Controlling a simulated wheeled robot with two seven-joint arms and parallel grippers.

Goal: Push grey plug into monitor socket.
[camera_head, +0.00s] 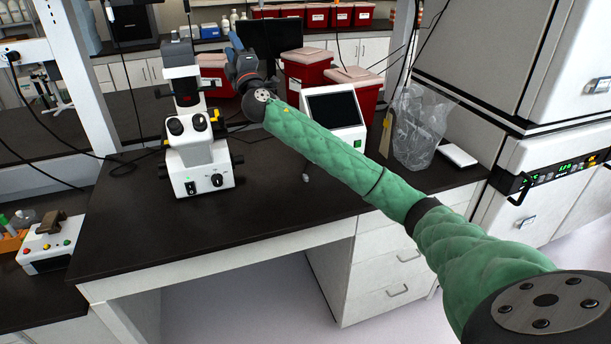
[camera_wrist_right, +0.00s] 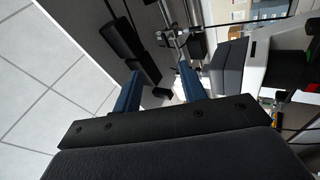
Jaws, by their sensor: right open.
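My right gripper (camera_head: 236,52) is at the end of the green arm, raised above the bench just right of the microscope, in front of a dark monitor (camera_head: 284,36). In the right wrist view its two blue fingers (camera_wrist_right: 159,76) stand apart, with nothing held between them. I cannot make out a grey plug or a monitor socket with certainty in either view. Black shapes and a metal bar show beyond the fingers, but I cannot tell what they are. My left gripper is out of view.
A white microscope (camera_head: 200,165) stands on the black bench (camera_head: 190,235). A white device with a dark screen (camera_head: 337,108) stands behind my right forearm. Red bins (camera_head: 308,82), a clear bag (camera_head: 418,128) and loose cables lie around. The front of the bench is clear.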

